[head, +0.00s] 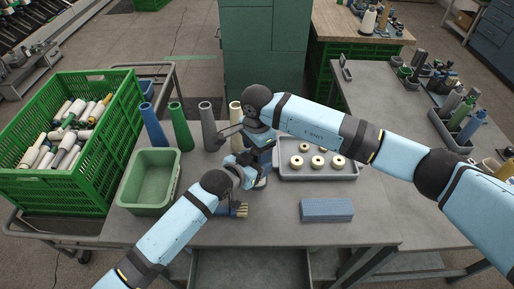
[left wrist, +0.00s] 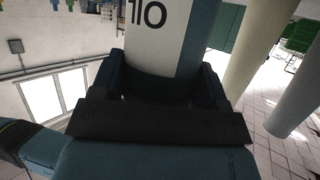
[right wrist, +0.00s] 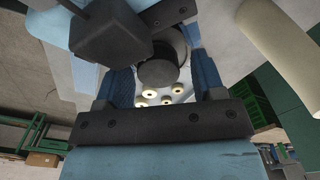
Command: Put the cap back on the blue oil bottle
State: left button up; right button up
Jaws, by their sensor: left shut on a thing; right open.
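The blue oil bottle shows close up in the left wrist view (left wrist: 160,40), with a white label and dark digits. My left gripper (left wrist: 165,88) is shut on it. In the right wrist view a dark round cap (right wrist: 158,74) lies between the two fingers of my right gripper (right wrist: 160,85). The right gripper is open, with gaps beside the cap. I cannot tell whether the cap sits on the bottle's neck. In the head view both hands meet over the middle of the table and hide most of the bottle and the cap.
A green tub (head: 125,190) stands at the left. Several tall cones stand along the back, including a green one (head: 180,128). A grey tray (head: 320,173) with several bobbins is behind a blue block (head: 326,210). A brush (head: 239,210) lies near the left hand.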

jog(key=shift+r, duration=2.2)
jog(key=shift+c, duration=0.3)
jog(key=shift+r, duration=0.1)
jog(key=shift+c, duration=0.8)
notch_tip(320, 180, up, 2)
jog(key=n, duration=0.4)
jog(key=shift+a+r, duration=0.1)
jog(key=r+n, duration=0.1)
jog(key=n, duration=0.1)
jog(key=shift+n, duration=0.3)
jog(key=shift+f, duration=3.95)
